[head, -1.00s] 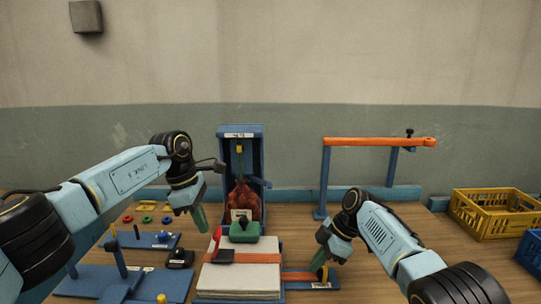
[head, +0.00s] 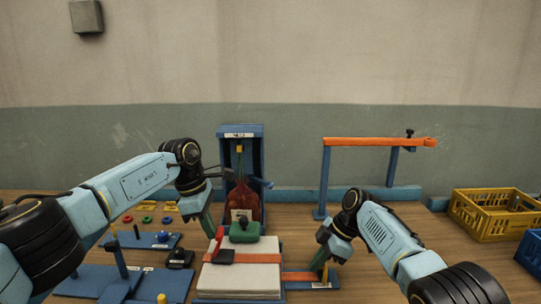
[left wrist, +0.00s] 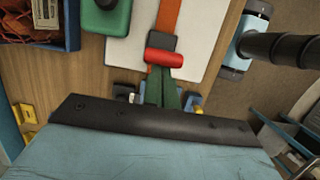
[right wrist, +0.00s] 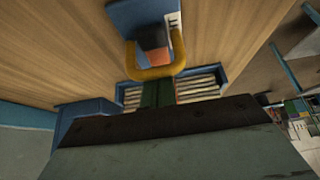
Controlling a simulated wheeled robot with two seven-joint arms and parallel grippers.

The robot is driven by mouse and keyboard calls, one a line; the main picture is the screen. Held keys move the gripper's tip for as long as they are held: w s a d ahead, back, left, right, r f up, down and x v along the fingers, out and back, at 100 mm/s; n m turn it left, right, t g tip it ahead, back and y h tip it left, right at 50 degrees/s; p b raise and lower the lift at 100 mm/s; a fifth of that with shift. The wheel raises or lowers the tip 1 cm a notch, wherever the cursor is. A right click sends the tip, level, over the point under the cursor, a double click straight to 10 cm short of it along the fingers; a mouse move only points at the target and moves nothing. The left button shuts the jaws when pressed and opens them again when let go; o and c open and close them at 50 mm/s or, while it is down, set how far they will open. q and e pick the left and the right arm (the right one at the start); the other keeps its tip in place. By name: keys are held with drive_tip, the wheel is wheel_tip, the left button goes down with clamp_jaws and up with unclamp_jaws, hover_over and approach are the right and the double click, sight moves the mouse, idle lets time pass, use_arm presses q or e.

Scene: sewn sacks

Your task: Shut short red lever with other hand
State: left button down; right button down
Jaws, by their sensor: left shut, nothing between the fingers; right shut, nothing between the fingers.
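The short red lever (head: 218,239) stands tilted up from a black buckle (head: 224,257) on the orange strap that crosses a white stack (head: 243,277). In the left wrist view the red lever (left wrist: 164,58) lies just ahead of my left fingertips, beside the buckle (left wrist: 161,41). My left gripper (head: 209,230) is shut and empty, close at the lever's left; I cannot tell whether it touches. My right gripper (head: 319,268) is shut and empty, low at the strap's right end. In the right wrist view its green fingers (right wrist: 157,94) are by a yellow loop (right wrist: 150,72).
A green block with a black knob (head: 244,231) sits behind the buckle. A blue frame (head: 240,131) holds a red net sack (head: 243,201) behind it. An orange bar (head: 375,142) stands back right. A yellow crate (head: 490,217) is far right. Blue fixtures (head: 125,283) fill the left front.

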use_arm(q)
drive_tip(key=shift+d, duration=1.3)
use_arm(e)
drive_tip(key=shift+d+f, duration=0.1)
drive_tip(key=shift+d, duration=0.1)
use_arm(q)
drive_tip(key=shift+f, duration=0.15)
drive_tip(key=shift+d+f, duration=0.65)
drive_tip(key=shift+d, duration=0.05)
drive_tip(key=shift+f, duration=0.1)
drive_tip(key=shift+d+f, duration=0.35)
drive_tip(key=shift+f, duration=0.3)
drive_tip(key=d+v, duration=0.2)
drive_tip(key=v, duration=0.6)
drive_tip(key=shift+r, duration=0.65)
